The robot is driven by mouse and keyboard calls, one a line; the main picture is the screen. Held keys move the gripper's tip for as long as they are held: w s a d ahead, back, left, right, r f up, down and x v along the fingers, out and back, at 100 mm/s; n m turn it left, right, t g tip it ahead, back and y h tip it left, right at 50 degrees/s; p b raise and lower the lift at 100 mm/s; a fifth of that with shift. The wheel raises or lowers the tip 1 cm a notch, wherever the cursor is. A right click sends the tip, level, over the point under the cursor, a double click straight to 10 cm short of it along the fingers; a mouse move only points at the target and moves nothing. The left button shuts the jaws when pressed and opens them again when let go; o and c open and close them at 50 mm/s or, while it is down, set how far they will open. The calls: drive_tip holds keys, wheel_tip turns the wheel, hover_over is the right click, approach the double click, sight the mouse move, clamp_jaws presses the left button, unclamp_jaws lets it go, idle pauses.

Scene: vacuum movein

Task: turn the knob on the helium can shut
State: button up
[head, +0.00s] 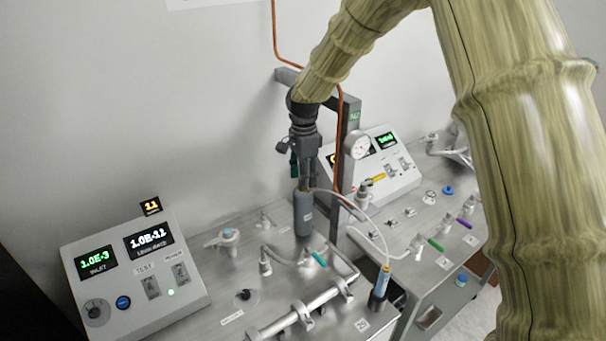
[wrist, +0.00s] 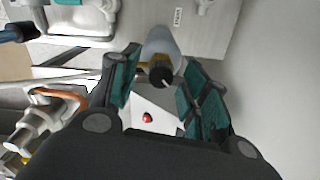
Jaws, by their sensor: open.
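The helium can (head: 303,214) is a grey cylinder standing upright at the back of the steel bench top. In the wrist view the pale can (wrist: 161,42) shows beyond the fingertips, with brass-coloured fitting below a dark round knob (wrist: 161,76). My gripper (head: 304,178) points down from above the can. In the wrist view its two teal-padded fingers are apart, one on each side of the knob, with visible gaps. In the head view the knob is largely hidden by my gripper.
A console with lit displays (head: 135,262) stands at left, another (head: 372,165) behind at right. Hoses and valves crowd the bench.

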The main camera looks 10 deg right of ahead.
drive_tip(key=shift+s+r, duration=0.1)
clamp_jaws()
